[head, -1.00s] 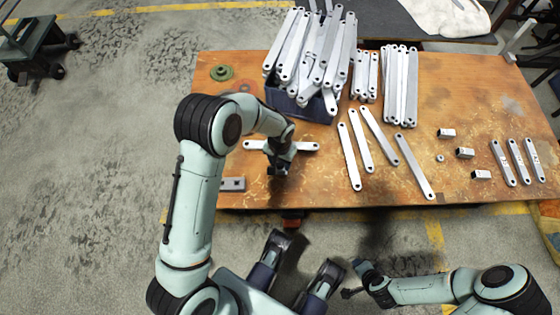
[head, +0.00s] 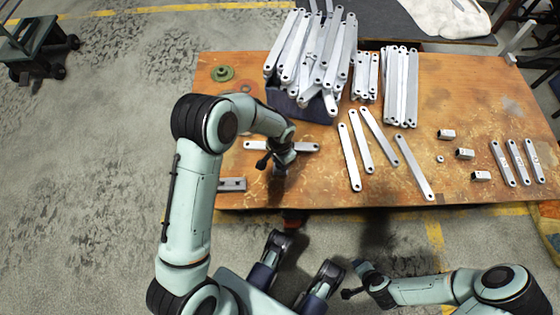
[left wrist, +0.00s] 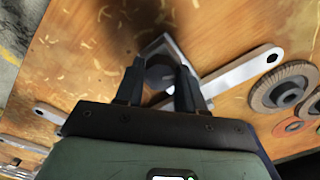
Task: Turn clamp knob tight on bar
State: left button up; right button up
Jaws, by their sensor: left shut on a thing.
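A pale bar (head: 305,147) lies across the left part of the workbench, its middle hidden by my left arm. My left gripper (head: 279,168) is over the bar's middle, pointing down. In the left wrist view its fingers are shut on a dark rounded knob (left wrist: 160,77), which shows only in part between them. A grey angular clamp part (left wrist: 158,46) shows just beyond the fingers, against the bar (left wrist: 240,70) that runs off to the right. Whether the clamp presses on the bar cannot be told. My right gripper (head: 353,281) is off the bench's front edge; its fingers are too small to judge.
A dark blue bin (head: 305,108) heaped with bars stands behind my left gripper. Several loose bars (head: 362,140), small blocks (head: 465,153) and three short bars (head: 518,160) lie to the right. A grey plate (head: 232,184) is near the front left edge. Abrasive discs (left wrist: 283,88) lie near the bar.

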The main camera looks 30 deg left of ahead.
pick_arm(q)
jog(key=m, duration=0.5)
jog(key=shift+r+m+p, duration=0.1)
jog(key=shift+m+p, duration=0.3)
jog(key=m+p, duration=0.1)
jog(key=m, duration=0.4)
jog(key=shift+m, duration=1.2)
jog(key=o, duration=1)
jog(key=shift+c, duration=0.2)
